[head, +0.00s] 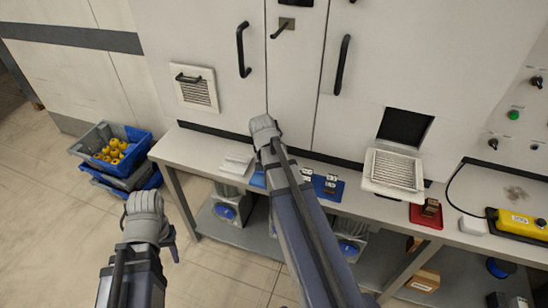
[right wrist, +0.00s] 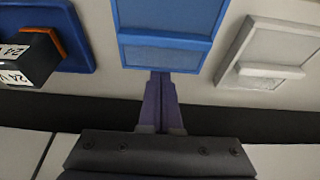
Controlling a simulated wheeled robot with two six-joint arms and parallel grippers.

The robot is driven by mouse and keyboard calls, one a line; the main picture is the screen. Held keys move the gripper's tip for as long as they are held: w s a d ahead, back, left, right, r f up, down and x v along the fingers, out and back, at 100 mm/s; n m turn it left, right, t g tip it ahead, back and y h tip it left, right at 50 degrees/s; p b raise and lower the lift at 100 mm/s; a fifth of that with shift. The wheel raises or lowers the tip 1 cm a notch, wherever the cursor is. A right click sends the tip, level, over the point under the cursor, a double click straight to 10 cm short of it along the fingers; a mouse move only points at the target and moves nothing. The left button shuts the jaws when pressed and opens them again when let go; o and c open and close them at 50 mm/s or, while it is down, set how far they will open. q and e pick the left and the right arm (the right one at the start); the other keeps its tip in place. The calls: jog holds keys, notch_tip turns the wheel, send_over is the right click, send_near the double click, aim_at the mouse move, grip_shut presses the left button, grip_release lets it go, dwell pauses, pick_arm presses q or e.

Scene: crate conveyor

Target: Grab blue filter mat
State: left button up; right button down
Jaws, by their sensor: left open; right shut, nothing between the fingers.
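The blue filter mat (right wrist: 165,38) lies on the bench top in the right wrist view. In the head view only a sliver of blue (head: 257,180) shows beside my right arm, which hides the rest. My right gripper (right wrist: 166,78) is shut and empty, its fingertips at the mat's near edge; I cannot tell whether they touch it. In the head view it is hidden behind my right arm. My left gripper (head: 172,246) is open and empty, low in front of the bench's left end.
White mats (head: 237,163) lie left of the blue one on the bench. A blue tray (head: 334,194) with small modules, a white vent grille (head: 393,172), a red tray (head: 424,218) and a yellow pendant (head: 520,224) are to the right. Blue crates (head: 138,139) stand on the floor left.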

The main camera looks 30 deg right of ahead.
jog(key=shift+s+a, duration=0.85)
jog(key=shift+a, duration=0.1)
jog(key=shift+w, duration=0.1)
pick_arm(q)
jog(key=shift+r, duration=0.15)
pick_arm(e)
jog(key=shift+r, duration=0.15)
